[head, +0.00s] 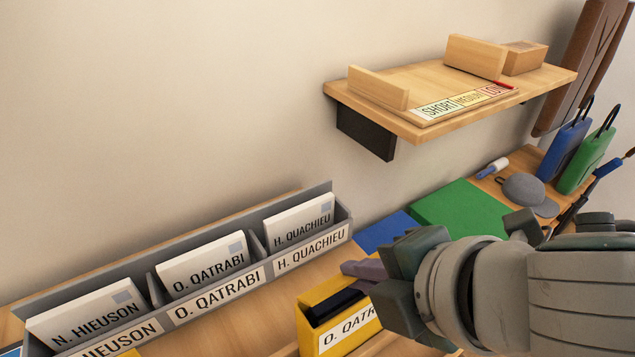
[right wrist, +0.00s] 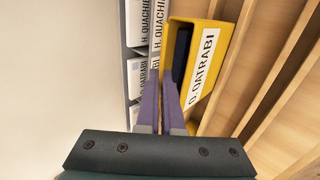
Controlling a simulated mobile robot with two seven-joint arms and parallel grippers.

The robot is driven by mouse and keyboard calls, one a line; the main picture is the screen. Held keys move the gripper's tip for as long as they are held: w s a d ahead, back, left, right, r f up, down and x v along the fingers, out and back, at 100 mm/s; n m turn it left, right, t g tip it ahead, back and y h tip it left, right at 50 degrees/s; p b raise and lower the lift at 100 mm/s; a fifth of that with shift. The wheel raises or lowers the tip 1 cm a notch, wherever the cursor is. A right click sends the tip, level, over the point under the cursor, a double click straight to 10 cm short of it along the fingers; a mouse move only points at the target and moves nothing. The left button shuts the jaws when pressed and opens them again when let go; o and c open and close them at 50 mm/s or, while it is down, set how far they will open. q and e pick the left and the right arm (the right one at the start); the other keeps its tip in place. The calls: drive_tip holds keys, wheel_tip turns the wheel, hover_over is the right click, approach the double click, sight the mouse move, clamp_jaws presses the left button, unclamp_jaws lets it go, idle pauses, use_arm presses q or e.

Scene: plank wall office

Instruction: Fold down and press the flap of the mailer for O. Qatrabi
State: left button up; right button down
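The yellow mailer (head: 307,335) labelled O. Qatrabi stands upright at the bottom centre of the head view, partly covered by my right gripper. Its top is open and something dark shows in the opening. It also shows in the right wrist view (right wrist: 230,32), with its label facing right. I cannot clearly tell the flap from the rest of the mailer. My right gripper (head: 362,268) is over the mailer's far right side. In the right wrist view its purple fingers (right wrist: 161,100) are together with nothing between them, close beside the mailer. My left gripper is not in view.
A grey rack (head: 343,208) holds white envelopes for N. Hieuson, O. Qatrabi (head: 203,264) and H. Quachieu along the wall. A wooden shelf (head: 440,85) juts out above. A green mat (head: 462,207), a grey cap (head: 527,190) and blue and green bags (head: 588,160) are at the right.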

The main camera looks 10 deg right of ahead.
drive_tip(key=t+b, duration=0.1)
drive_tip(key=b, duration=0.1)
drive_tip(key=t+y+b, duration=0.1)
drive_tip(key=t+b, duration=0.1)
drive_tip(key=shift+s+d+f, duration=0.15)
drive_tip(key=shift+s+f, duration=0.2)
drive_tip(key=shift+f, duration=0.05)
drive_tip(key=c, duration=1)
unclamp_jaws()
drive_tip(key=shift+c, duration=0.2)
